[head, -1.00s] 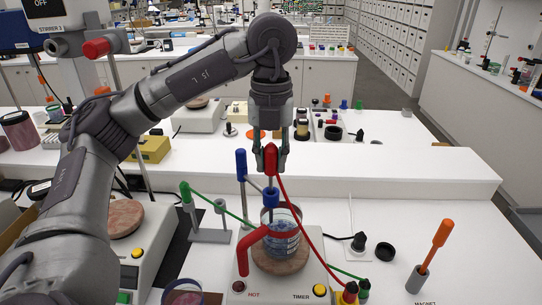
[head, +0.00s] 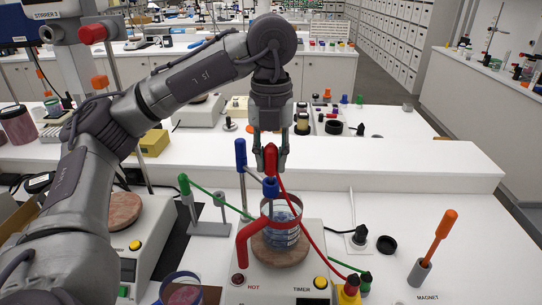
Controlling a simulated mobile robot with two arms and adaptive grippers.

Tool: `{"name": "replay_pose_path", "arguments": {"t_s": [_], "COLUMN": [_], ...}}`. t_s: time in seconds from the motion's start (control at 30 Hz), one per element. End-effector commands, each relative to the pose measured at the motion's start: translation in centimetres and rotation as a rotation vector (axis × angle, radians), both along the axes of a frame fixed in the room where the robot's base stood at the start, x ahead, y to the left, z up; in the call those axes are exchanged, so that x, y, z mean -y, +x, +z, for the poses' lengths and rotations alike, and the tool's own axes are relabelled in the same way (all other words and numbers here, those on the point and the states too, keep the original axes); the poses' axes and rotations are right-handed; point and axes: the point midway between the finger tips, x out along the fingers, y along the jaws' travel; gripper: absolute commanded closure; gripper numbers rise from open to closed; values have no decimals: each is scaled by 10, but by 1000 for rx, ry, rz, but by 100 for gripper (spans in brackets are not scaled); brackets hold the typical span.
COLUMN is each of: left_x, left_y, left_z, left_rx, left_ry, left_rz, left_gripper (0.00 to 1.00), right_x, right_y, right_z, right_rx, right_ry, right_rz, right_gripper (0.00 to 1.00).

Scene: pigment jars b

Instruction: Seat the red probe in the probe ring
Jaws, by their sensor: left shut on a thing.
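My left gripper (head: 270,152) is shut on the red probe (head: 270,158) and holds it upright. A red cable runs from the probe down to the right. A blue ring-like holder (head: 270,187) on a thin rod from a blue upright (head: 241,155) is directly below the probe; it looks like the probe ring. The probe's lower end is close above it or entering it; I cannot tell which. Below stands a clear beaker (head: 283,230) of blue liquid on a stirrer's round plate (head: 280,250). My right gripper is not in view.
A bent red tube (head: 243,250) stands at the beaker's left. An orange-handled magnet rod (head: 440,235) stands in a grey holder at right.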

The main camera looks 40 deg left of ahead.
Motion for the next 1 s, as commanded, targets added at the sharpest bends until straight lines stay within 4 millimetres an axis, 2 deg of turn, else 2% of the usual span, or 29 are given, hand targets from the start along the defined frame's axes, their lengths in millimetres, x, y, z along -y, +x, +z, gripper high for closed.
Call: {"name": "replay_pose_path", "arguments": {"t_s": [0.73,0.77,0.93,1.0], "left_x": [0,0,0,0], "left_y": [0,0,0,0], "left_z": [-19,-19,-18,-18], "left_rx": [1,1,1,1], "left_ry": [-1,0,0,-1], "left_rz": [0,0,0,0], "left_gripper": [100,72,44,44], "right_x": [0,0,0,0], "right_y": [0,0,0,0], "right_z": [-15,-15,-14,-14], "right_rx": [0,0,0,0], "right_ry": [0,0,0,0], "right_rz": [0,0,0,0], "right_gripper": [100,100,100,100]}}
